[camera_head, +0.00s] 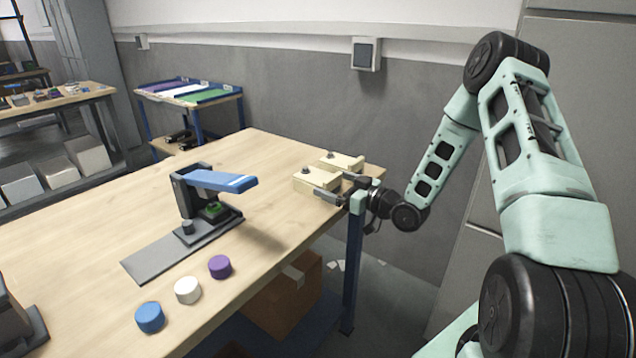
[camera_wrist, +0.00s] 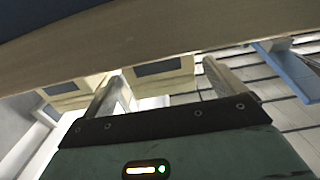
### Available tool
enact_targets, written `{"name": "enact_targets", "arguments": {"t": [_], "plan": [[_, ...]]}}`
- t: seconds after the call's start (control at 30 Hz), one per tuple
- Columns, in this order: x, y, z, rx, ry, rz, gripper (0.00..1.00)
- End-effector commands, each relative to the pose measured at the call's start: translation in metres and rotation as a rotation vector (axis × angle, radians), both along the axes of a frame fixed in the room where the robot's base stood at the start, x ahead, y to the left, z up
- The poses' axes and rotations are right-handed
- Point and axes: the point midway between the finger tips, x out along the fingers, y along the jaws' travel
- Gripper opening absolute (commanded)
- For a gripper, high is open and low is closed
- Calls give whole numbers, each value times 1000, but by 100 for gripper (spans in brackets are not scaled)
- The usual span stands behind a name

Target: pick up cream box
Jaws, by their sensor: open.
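Two cream boxes with small knobs on top stand side by side at the far right corner of the wooden table, the nearer one (camera_head: 315,180) and the farther one (camera_head: 346,161). My gripper (camera_head: 342,187) is at the table's right edge, close beside them. In the wrist view, cream boxes with dark panels show at the left (camera_wrist: 72,90) and ahead (camera_wrist: 178,82). My gripper's two fingers (camera_wrist: 160,73) are spread apart with nothing held between them. I cannot tell whether a finger touches a box.
A grey stand with a blue arm (camera_head: 222,181) is mid-table. Purple (camera_head: 220,267), white (camera_head: 188,290) and blue (camera_head: 150,317) round pieces line the near side. A cardboard box (camera_head: 283,299) sits below the table (camera_head: 90,237). A grey wall is behind.

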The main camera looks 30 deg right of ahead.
Motion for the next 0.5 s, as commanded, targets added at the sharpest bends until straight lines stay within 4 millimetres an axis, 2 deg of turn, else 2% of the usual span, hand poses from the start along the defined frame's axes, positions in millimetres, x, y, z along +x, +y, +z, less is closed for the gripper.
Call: {"name": "enact_targets", "arguments": {"t": [0.23, 0.5], "plan": [[34, 14, 1, 0, -1, 2, 95], [41, 16, 0, 0, 0, 1, 95]]}}
